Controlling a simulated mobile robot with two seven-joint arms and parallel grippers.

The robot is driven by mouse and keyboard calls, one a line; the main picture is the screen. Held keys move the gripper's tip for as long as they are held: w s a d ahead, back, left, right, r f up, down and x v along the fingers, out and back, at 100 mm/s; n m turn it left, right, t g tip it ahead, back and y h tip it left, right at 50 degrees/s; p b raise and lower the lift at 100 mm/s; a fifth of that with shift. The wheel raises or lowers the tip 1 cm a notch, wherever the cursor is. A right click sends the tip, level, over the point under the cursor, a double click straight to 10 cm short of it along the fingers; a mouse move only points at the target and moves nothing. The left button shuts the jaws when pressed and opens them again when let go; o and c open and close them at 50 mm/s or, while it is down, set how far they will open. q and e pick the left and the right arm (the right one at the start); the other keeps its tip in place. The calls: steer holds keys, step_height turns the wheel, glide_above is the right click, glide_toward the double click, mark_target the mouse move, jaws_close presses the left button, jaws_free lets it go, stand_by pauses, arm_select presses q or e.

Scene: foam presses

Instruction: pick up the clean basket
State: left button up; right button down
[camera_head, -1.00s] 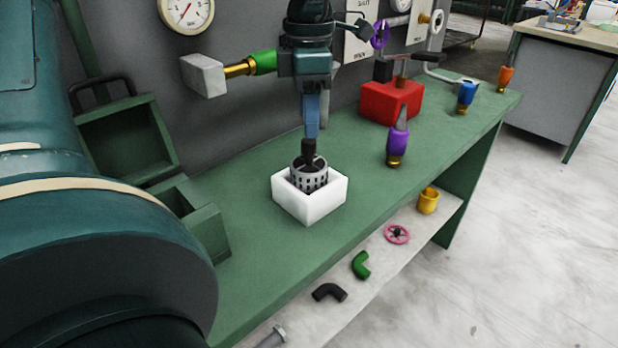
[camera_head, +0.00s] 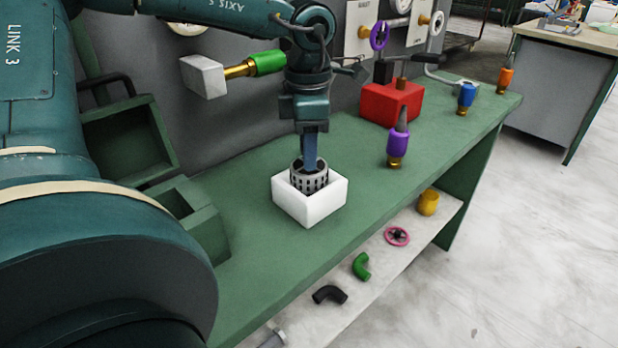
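The basket (camera_head: 310,181) is a small grey perforated cylinder. It sits in a white square box (camera_head: 311,208) on the green bench, with its upper part above the box's rim. My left gripper (camera_head: 309,166) points straight down from above, and its tip is at the basket's mouth. The fingertips are hidden inside or behind the basket's rim, so I cannot tell whether they are open, shut or touching it. My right gripper is not in view.
On the green bench (camera_head: 250,165) stand a red block (camera_head: 391,104), a purple-handled tool (camera_head: 398,143) and green bins (camera_head: 190,215) at left. A green-handled valve (camera_head: 267,63) juts from the wall near my arm. A lower shelf holds loose fittings.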

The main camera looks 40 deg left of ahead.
arm_select(q)
jaws_close()
steer(key=shift+r, duration=0.15)
stand_by(0.4)
